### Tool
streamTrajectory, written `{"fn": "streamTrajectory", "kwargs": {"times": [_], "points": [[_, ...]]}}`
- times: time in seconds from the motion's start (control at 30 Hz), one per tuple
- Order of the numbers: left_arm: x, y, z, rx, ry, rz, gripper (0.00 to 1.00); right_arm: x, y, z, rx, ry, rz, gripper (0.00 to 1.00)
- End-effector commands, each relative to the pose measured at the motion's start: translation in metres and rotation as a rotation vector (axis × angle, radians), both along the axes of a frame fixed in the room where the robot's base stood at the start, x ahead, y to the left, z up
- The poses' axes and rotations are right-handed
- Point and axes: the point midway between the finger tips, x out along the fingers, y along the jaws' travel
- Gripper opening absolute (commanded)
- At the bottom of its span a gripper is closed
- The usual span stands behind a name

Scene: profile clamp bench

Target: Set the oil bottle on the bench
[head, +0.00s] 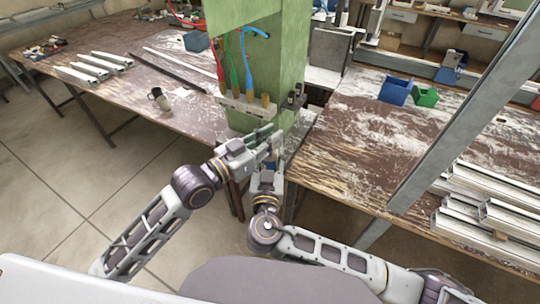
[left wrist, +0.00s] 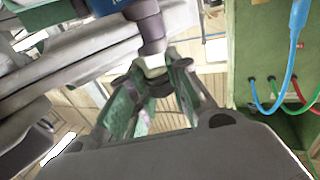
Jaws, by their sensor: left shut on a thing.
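My left gripper (head: 272,144) is in front of the green post. In the left wrist view its green-padded fingers (left wrist: 152,84) are shut around the pale, narrow end of the oil bottle (left wrist: 150,28). The bottle shows a dark neck and a blue body cut off by the top edge. A small blue patch of the bottle (head: 270,166) shows in the head view between my two grippers. My right gripper (head: 267,177) is just below the left one, close to the blue body. Whether its fingers grip the bottle is hidden. The bench (head: 350,165) extends to the right.
The green post (head: 285,85) with hanging coloured hoses stands just behind the grippers. A blue bin (head: 395,91) and a green bin (head: 426,97) stand on the right bench. Metal profiles (head: 485,215) lie at its right. A metal cup (head: 159,99) stands on the left bench. The right bench's middle is clear.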

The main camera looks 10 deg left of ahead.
Motion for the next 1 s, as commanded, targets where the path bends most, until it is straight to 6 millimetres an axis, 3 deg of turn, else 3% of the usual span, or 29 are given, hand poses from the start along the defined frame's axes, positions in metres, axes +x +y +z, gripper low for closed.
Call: {"fn": "streamTrajectory", "kwargs": {"times": [0.03,0.1,0.13,0.3,0.37,0.77,1.0], "points": [[0.000,0.000,0.000,0.000,-0.001,0.001,0.00,0.000,0.000,0.000,0.000,0.000,-0.001,0.27],[0.000,0.000,0.000,0.000,-0.001,0.001,0.00,0.000,0.000,0.000,0.000,0.000,-0.001,0.18],[0.000,0.000,0.000,0.000,-0.001,0.001,0.20,0.000,0.000,0.000,0.001,-0.001,-0.001,0.16],[0.000,0.000,0.000,0.000,-0.001,0.001,0.41,0.000,-0.001,0.000,0.000,-0.001,-0.002,0.15],[0.000,0.000,0.001,0.000,-0.001,0.001,0.44,0.000,-0.001,0.000,0.000,0.000,-0.002,0.15],[0.000,0.000,0.001,0.000,-0.001,0.001,0.44,0.000,0.000,0.000,0.000,-0.001,-0.001,0.15],[0.000,0.000,0.012,0.000,-0.004,0.000,0.44,0.000,0.000,0.001,0.000,-0.001,-0.001,0.15]]}}
